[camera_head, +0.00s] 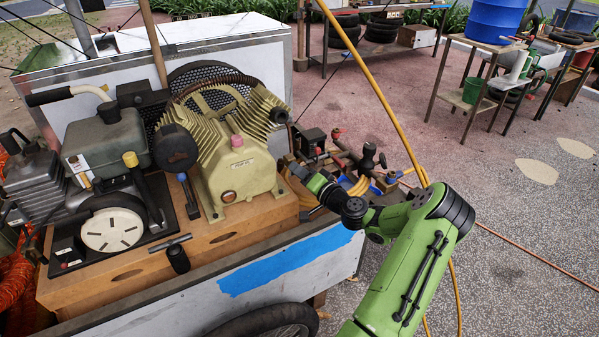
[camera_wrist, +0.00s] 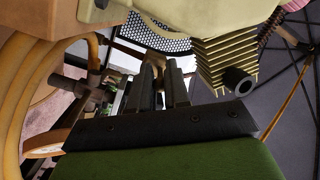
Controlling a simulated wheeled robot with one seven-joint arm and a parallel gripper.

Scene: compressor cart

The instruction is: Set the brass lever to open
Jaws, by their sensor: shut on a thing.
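My gripper (camera_wrist: 161,88) reaches in from the right, at the side of the cream compressor pump (camera_head: 238,160). In the wrist view its two dark fingers are close together and point away from the camera, toward black mesh. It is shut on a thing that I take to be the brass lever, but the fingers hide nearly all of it. I cannot read the lever's angle. In the head view my gripper's fingertips (camera_head: 291,169) are small and dark beside the pump, and the lever does not stand out there.
Valves and fittings with a red handle (camera_head: 337,133) and a blue handle (camera_head: 346,182) crowd the cart end. A yellow hose (camera_wrist: 38,85) loops close at the left of the wrist view. The finned cylinder (camera_wrist: 228,65) is close on the right. Open paving lies right of the cart.

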